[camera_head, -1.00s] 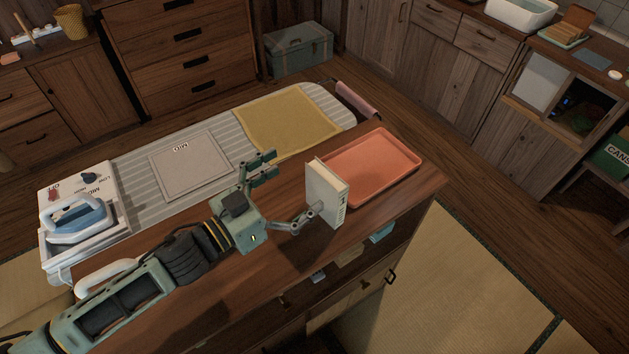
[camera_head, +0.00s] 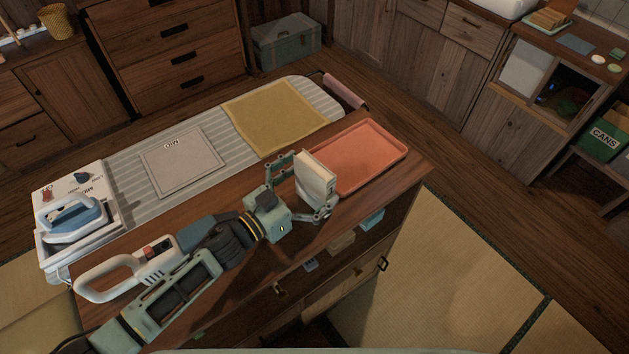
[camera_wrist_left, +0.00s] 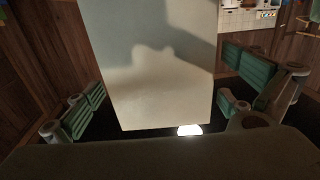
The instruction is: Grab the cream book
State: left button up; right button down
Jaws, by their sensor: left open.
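The cream book (camera_head: 316,178) stands upright on the wooden counter, at the left end of the orange tray. My left gripper (camera_head: 299,190) reaches in from the left and is open, with one finger on the far side of the book and one on the near side. In the left wrist view the book's pale face (camera_wrist_left: 155,70) fills the middle, between the spread fingers of the left gripper (camera_wrist_left: 160,112). Gaps show between the book and the fingers on both sides. My right gripper is not in view.
The orange tray (camera_head: 375,145) lies just right of the book. A yellow cloth (camera_head: 275,115) and a grey board (camera_head: 183,162) lie on the striped ironing surface behind. An iron (camera_head: 72,220) stands at the far left. Open shelves with small items are below the counter.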

pick_arm(q)
jog(key=shift+w+d, duration=0.25)
jog(key=shift+s, duration=0.1)
jog(key=shift+c, duration=0.4)
jog(key=c, duration=1.3)
jog(key=shift+o, duration=0.2)
jog(key=shift+r, duration=0.1)
